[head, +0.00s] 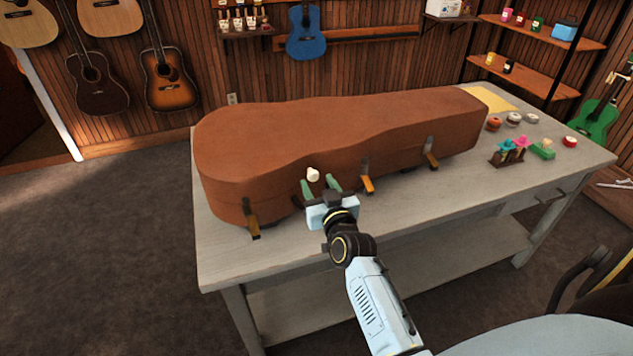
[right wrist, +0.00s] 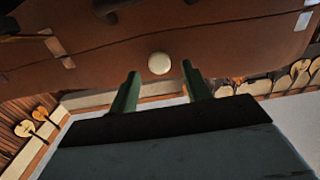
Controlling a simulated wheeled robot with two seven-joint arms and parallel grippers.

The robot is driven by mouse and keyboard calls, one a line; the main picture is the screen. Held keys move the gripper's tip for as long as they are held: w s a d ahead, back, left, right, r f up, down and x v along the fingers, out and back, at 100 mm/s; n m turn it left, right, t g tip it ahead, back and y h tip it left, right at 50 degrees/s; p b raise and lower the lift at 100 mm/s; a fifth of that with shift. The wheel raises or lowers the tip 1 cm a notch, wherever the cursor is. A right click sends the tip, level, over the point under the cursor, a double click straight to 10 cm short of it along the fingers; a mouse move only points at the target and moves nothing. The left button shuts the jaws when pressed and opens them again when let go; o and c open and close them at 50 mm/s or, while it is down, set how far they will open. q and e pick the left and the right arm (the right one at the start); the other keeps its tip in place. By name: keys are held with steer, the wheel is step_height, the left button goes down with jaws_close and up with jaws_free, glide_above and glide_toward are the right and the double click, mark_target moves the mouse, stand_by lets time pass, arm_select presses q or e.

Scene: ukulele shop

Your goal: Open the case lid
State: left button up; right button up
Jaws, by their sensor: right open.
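The brown case (head: 340,135) lies on the grey table with its lid down. Several latches hang along its near side, such as one at the left (head: 251,220) and one in the middle (head: 367,184). A small white knob (head: 313,174) sits on the near side of the case; it also shows in the right wrist view (right wrist: 159,63). My right gripper (head: 320,185) is open at the near side, its green fingertips (right wrist: 160,80) on either side of the knob in the picture. I cannot tell whether they touch it. My left gripper is out of view.
The table (head: 410,213) has clear room along its front edge. Small pegs on a stand (head: 507,158), a green block (head: 543,149) and several round tins (head: 514,119) stand at its right end. A chair (head: 590,285) is at the lower right.

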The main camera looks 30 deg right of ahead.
steer(key=shift+x, duration=1.05)
jaws_close()
